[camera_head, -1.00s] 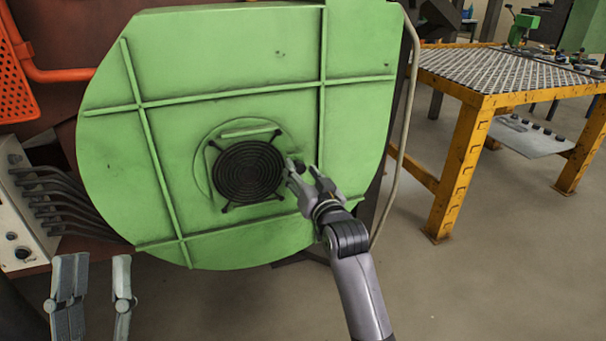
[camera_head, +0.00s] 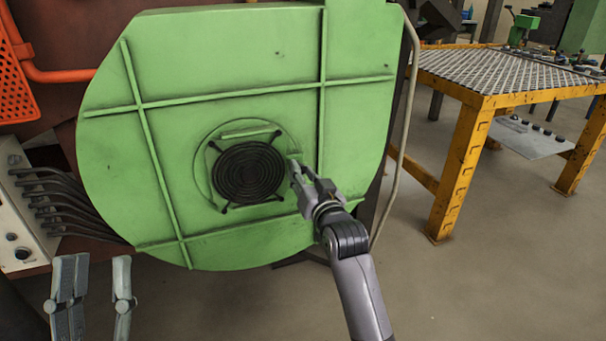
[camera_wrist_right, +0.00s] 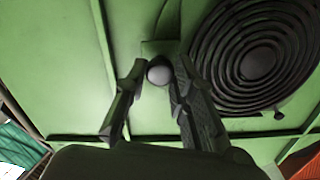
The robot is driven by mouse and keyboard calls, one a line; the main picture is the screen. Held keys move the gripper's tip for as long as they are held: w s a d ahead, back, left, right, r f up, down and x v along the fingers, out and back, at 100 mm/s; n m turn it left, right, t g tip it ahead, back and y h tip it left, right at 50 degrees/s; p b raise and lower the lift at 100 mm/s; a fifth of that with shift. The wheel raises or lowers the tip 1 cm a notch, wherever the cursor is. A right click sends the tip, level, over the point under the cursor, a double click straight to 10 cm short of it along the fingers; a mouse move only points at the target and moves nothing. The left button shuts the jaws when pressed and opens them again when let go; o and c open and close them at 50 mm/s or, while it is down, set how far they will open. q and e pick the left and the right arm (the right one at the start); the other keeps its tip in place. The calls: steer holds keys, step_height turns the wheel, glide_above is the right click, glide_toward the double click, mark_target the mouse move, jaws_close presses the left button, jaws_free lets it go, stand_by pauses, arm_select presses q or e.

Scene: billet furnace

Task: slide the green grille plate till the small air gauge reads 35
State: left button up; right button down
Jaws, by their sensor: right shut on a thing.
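The green grille plate (camera_head: 240,136) lies on the large green housing behind the dark round grille (camera_head: 249,172). A small round grey knob (camera_wrist_right: 158,74) stands by a short green tab near the grille in the right wrist view. My right gripper (camera_head: 297,171) is at the grille's right edge in the head view. In the right wrist view its two fingers (camera_wrist_right: 160,76) are shut on the knob from both sides. My left gripper (camera_head: 96,264) is low at the left, with its fingers apart and empty. No small air gauge or reading shows in these views.
Raised ribs cross the green housing (camera_head: 200,60). Dark bent pipes (camera_head: 70,205) and a pale panel (camera_head: 25,225) lie at the left. A yellow table (camera_head: 462,170) with a mesh top stands at the right. The floor between housing and table is clear.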

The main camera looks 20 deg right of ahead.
arm_select(q)
steer(key=w+f+g+y+p, duration=0.1)
steer(key=w+f+g, duration=0.1)
steer(key=f+g, duration=0.2)
steer(key=w+f+g+y+p, duration=0.2)
steer(key=w+f+g, duration=0.1)
steer(key=f, duration=0.5)
steer(key=shift+w+a+f+g+y, duration=0.15)
steer(key=shift+w+f+g+y, duration=0.2)
steer(key=shift+g, duration=0.45)
arm_select(e)
steer(key=d, duration=0.9)
steer(key=shift+w, duration=0.15)
steer(key=c, duration=1.3)
jaws_free()
steer(key=shift+c, duration=0.2)
steer(key=s, duration=1.2)
steer(key=shift+d, duration=0.2)
